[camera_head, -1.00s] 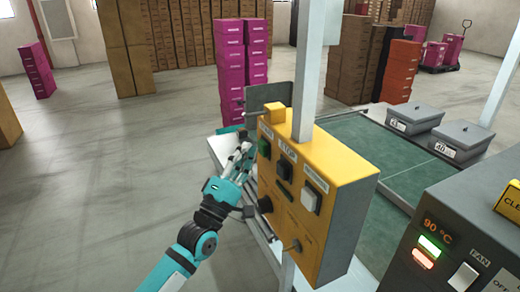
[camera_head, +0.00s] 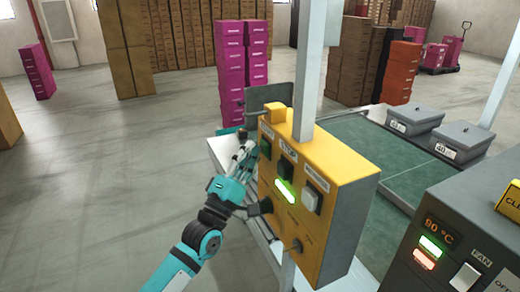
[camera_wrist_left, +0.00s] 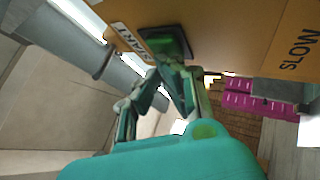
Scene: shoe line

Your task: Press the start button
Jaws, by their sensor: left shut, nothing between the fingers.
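The green start button (camera_head: 265,149) sits at the left end of the yellow control box (camera_head: 345,212). It also shows in the left wrist view (camera_wrist_left: 166,42), in a dark frame beside the START label. My left gripper (camera_head: 247,147) is shut and empty, in front of this button. In the left wrist view its fingertips (camera_wrist_left: 170,66) are at the button's edge and seem to touch it. A bar lamp (camera_head: 285,191) on the box is lit green. My right gripper is not in view.
A black button (camera_head: 286,169) and a white switch (camera_head: 312,199) share the panel, with knobs below. A grey post (camera_head: 307,90) rises at the box. A dark control unit (camera_head: 440,235) stands at right. Open floor lies to the left.

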